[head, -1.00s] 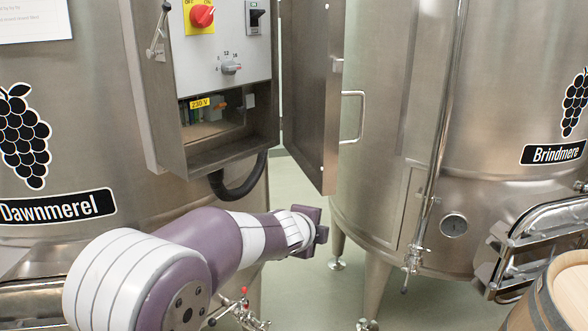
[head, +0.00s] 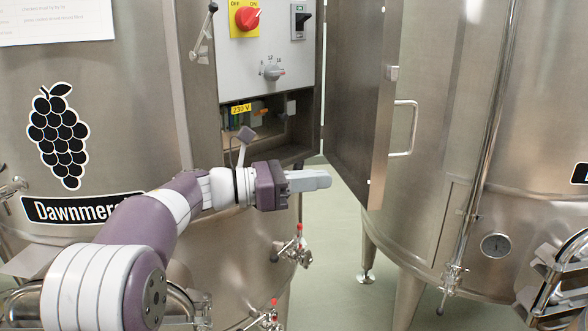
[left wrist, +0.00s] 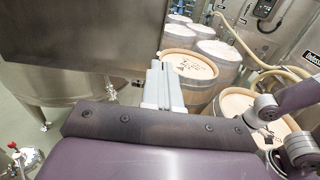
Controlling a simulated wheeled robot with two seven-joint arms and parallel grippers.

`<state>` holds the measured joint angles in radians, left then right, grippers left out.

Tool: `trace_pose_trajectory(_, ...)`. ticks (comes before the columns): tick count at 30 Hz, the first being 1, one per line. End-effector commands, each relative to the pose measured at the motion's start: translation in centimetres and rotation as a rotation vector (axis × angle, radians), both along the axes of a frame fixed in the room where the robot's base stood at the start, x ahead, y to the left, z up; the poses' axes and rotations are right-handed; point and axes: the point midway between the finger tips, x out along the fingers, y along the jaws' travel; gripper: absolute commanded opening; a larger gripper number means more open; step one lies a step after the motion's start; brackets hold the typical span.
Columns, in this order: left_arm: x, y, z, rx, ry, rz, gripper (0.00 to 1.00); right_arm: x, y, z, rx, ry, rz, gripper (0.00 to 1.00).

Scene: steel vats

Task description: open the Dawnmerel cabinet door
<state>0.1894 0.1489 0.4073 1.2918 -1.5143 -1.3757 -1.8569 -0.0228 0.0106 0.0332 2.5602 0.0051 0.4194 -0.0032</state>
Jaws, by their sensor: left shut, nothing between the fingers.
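The Dawnmerel cabinet (head: 268,75) is a steel box on the vat with the Dawnmerel label (head: 75,207). Its door (head: 352,90) stands wide open to the right, and its handle (head: 404,128) is on the far side of the door. My left gripper (head: 325,180) is shut and empty, pointing right, just below the cabinet and near the door's lower edge. In the left wrist view, the shut fingers (left wrist: 162,85) are in front of a broad steel panel (left wrist: 80,35), which seems to be the door. My right gripper is not seen in the head view.
A second steel vat (head: 480,130) stands right of the door. Valves with red handles (head: 298,245) stick out below my left gripper. The left wrist view shows several barrels (left wrist: 190,65) and a hose (left wrist: 235,40). Green floor is free between the vats.

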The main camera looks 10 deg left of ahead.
Motion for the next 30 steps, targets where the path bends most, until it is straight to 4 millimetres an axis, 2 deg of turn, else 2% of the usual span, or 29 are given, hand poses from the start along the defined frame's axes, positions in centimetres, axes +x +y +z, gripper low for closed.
trace_pose_trajectory(1, 0.4, -1.1, 0.6, 0.0, 0.004, -0.004, 0.0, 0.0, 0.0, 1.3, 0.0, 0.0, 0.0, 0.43)
trace_pose_trajectory(6, 1.7, -4.3, 0.6, -0.001, 0.004, -0.003, 0.0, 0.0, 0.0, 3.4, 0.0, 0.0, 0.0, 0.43)
trace_pose_trajectory(13, 2.8, -6.7, 0.2, -0.001, 0.003, 0.0, 0.0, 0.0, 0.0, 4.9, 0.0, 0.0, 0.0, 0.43)
trace_pose_trajectory(26, 3.0, -7.1, -0.2, 0.0, 0.002, 0.004, 0.0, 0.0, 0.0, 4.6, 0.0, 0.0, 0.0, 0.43)
trace_pose_trajectory(29, 3.3, -8.1, -1.0, 0.003, -0.001, 0.028, 0.0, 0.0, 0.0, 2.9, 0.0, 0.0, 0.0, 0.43)
trace_pose_trajectory(30, 3.5, -8.8, -1.3, 0.004, -0.003, 0.049, 0.0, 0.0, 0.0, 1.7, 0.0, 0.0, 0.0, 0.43)
